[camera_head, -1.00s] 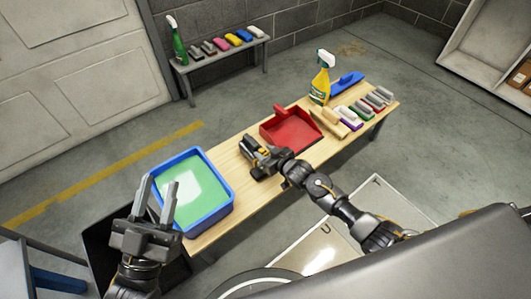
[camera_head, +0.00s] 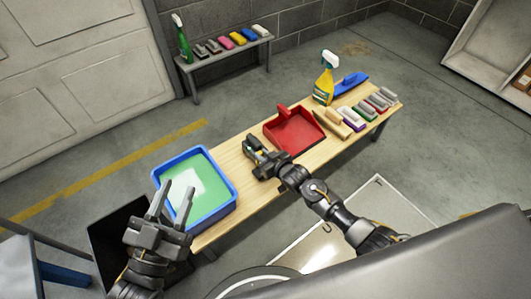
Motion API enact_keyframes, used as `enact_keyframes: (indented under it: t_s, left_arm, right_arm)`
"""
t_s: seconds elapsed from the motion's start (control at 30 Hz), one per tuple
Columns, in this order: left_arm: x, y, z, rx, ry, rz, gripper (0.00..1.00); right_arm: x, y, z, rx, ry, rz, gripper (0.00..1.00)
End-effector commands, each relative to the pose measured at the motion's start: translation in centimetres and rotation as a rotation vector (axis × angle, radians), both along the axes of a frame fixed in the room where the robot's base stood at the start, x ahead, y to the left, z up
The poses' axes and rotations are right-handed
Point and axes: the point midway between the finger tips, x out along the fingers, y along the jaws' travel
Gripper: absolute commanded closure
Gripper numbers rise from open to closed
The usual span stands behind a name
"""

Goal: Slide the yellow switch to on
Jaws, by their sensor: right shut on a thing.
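I cannot make out a clear yellow switch anywhere. A small dark thing with a bit of yellow (camera_head: 263,155) shows at the jaws of my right gripper (camera_head: 257,148), low over the middle of the wooden bench (camera_head: 232,165). My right gripper is shut on this thing, and its jaws and arm hide most of it. Whether the yellow bit is a switch, and how it is set, is too small to tell. My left gripper (camera_head: 178,188) is open and empty, fingers pointing up in the picture, in front of the blue tub (camera_head: 232,190).
The blue tub holds green liquid. A red dustpan (camera_head: 295,133) lies just beyond my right gripper. A yellow spray bottle (camera_head: 325,80), a blue brush (camera_head: 351,83) and several pads (camera_head: 351,118) fill the far end. A grey bench (camera_head: 230,52) stands behind.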

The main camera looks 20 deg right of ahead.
Motion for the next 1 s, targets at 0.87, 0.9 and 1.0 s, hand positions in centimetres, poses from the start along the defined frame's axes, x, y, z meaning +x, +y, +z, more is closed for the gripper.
enact_keyframes:
  t_s: [0.87,0.9,1.0]
  left_arm:
    - [0.9,1.0,-2.0,0.071,0.132,0.043,0.64]
    - [1.1,1.4,-2.7,0.092,0.174,0.056,0.64]
    - [1.4,2.5,-4.7,0.148,0.289,0.092,0.64]
  right_arm:
    - [-1.7,-0.5,0.9,0.001,0.0,0.003,0.58]
    - [-2.2,-0.8,1.1,0.001,0.001,0.003,0.58]
    - [-3.7,-1.3,1.8,0.0,0.001,0.003,0.58]
